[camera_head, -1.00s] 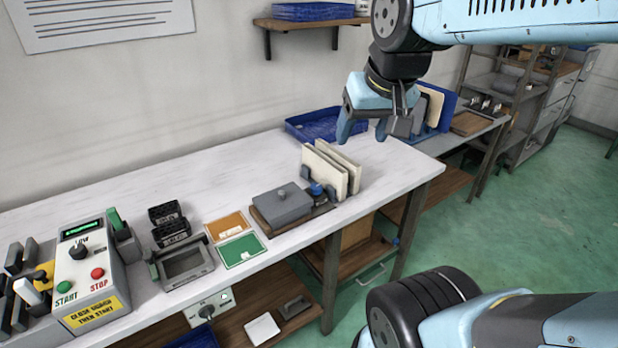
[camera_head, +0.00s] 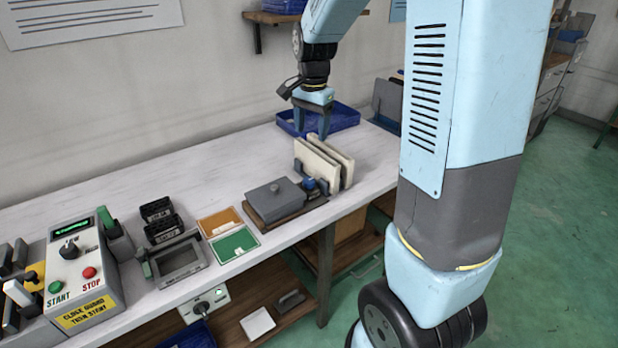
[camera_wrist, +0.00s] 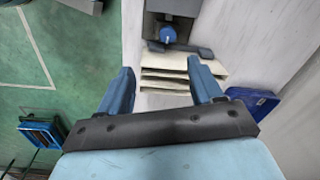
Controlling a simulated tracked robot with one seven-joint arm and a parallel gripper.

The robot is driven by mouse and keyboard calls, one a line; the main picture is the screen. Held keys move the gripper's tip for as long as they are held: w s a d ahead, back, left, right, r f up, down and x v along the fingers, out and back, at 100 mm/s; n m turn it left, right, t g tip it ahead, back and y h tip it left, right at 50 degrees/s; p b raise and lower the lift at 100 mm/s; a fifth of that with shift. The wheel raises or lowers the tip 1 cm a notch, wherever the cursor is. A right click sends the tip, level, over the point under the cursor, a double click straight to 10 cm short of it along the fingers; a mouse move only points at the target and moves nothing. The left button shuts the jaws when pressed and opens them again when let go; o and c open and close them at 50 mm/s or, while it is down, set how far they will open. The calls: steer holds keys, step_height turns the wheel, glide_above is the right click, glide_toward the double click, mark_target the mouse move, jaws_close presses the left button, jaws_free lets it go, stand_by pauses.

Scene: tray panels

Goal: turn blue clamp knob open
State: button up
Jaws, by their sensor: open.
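The blue clamp knob (camera_head: 309,183) sits low at the near right end of a grey block (camera_head: 275,196) on a brown base, just left of two upright cream panels (camera_head: 322,163). In the wrist view the round blue knob (camera_wrist: 168,36) shows at the top, beyond the cream panels (camera_wrist: 170,72). My gripper (camera_head: 312,136) is open and empty, pointing down above and behind the panels. In the wrist view its two blue fingers (camera_wrist: 163,84) are spread wide, with the panels between and beyond them, and the knob lies ahead of the fingertips, apart from them.
A blue tray (camera_head: 343,118) lies behind the panels. Orange (camera_head: 220,222) and green cards (camera_head: 236,244), a grey-framed fixture (camera_head: 177,262) and a START/STOP control box (camera_head: 82,275) stand to the left. The white bench top (camera_head: 130,190) is clear toward the wall.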

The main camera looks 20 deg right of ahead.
steer(key=m+g, duration=0.1)
steer(key=m, duration=0.1)
glide_toward(308, 180)
step_height(308, 180, down, 9)
steer(key=shift+a, duration=0.15)
stand_by(0.4)
steer(key=c, duration=1.1)
